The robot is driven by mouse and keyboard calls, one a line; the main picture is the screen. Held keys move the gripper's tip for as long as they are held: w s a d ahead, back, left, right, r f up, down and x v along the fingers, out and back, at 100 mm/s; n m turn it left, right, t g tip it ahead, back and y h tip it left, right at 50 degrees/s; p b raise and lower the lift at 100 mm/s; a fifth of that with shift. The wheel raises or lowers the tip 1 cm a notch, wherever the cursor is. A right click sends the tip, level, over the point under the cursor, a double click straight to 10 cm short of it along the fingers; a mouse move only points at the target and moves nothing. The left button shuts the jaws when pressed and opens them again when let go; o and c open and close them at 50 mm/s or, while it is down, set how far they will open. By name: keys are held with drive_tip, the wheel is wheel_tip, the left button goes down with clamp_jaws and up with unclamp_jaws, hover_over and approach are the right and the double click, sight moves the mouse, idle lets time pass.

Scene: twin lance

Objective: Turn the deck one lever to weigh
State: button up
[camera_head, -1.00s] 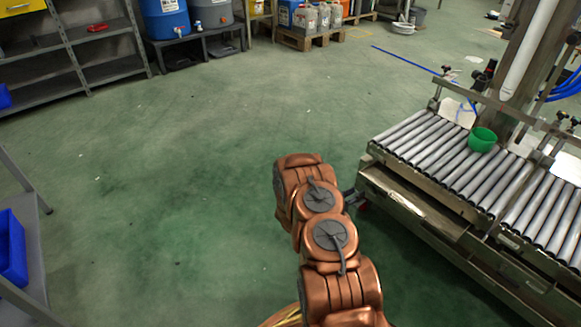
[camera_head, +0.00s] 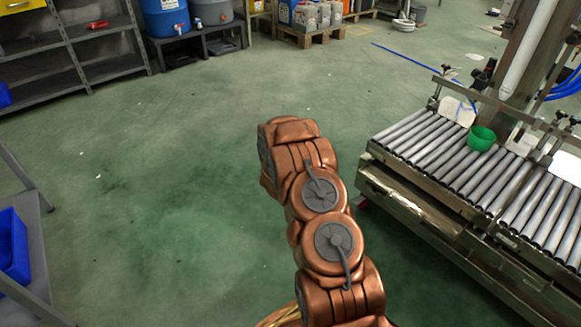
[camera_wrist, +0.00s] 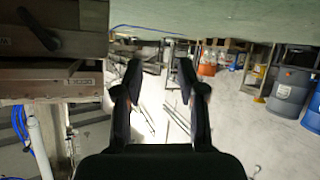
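The roller deck (camera_head: 372,172) stands at the right in the head view, with rollers on top and a metal front. In the wrist view a dark lever (camera_wrist: 38,29) sits slanted on a brownish panel (camera_wrist: 75,45) at the upper left. Small markings on the panel are too small to read surely. I cannot tell from its marking whether this is the deck one lever. My gripper (camera_wrist: 160,68) shows two dark fingers, spread apart with nothing between them. The lever is left of the fingers and apart from them. In the head view my gripper is hidden.
A green bowl (camera_head: 481,138) sits on the rollers. A post (camera_head: 518,65) rises behind them. Shelving (camera_head: 75,45) stands at the upper left, and a blue bin (camera_head: 12,245) is at the left edge. The green floor between is clear.

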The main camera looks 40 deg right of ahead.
drive_tip(key=w+a+r+n+t+y, duration=0.1)
drive_tip(key=w+a+r+y, duration=0.3)
drive_tip(key=a, duration=0.5)
drive_tip(key=shift+w+a+r+n+t+p, duration=0.3)
drive_tip(key=shift+w+r+t+p, duration=0.1)
drive_tip(key=shift+w, duration=0.1)
